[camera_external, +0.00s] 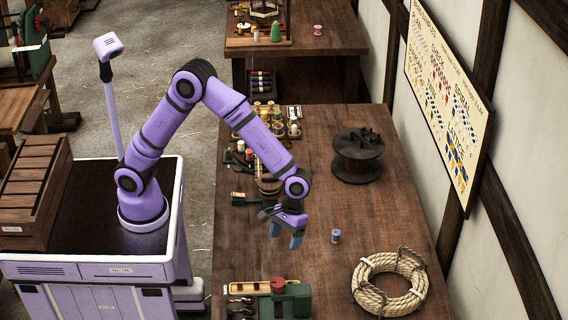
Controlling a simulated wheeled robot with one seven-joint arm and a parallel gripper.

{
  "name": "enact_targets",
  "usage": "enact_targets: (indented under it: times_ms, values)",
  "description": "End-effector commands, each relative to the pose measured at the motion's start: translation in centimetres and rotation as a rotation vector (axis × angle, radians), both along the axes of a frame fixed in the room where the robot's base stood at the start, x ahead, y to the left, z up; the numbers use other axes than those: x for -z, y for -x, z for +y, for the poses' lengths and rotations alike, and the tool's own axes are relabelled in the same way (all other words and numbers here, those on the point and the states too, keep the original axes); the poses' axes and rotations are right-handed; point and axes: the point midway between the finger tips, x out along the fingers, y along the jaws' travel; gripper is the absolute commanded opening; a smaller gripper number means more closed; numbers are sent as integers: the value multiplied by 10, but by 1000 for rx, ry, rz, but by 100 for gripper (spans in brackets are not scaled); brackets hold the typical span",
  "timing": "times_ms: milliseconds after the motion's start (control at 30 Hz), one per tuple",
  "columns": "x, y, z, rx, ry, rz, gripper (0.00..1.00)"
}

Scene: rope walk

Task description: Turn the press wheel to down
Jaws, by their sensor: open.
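My gripper (286,237) points down above the middle of the wooden table (310,270), open and empty, with its blue-grey fingertips apart. A small green device with a round red part on top (277,285) stands at the table's near edge, below my gripper in the picture and apart from it. The red part may be the press wheel, but I cannot tell for sure, nor which way it is turned. A dark round spool-like thing (358,158) stands farther back on the table.
A coil of rope (390,283) lies at the table's near right. A small blue-and-white spool (336,236) stands right of my gripper. Several spools and small tools crowd the table's left side. The wall with a chart (447,100) bounds the right. The table's middle is mostly clear.

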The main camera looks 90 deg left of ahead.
Motion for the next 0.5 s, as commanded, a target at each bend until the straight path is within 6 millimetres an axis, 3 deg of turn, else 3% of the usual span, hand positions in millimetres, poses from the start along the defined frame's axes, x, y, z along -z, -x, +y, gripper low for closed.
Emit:
enact_targets:
  times_ms: [133,500]
  values:
    - [27,-4,-20,-39,-2,55,77]
    - [58,2,-34,-55,-4,77,77]
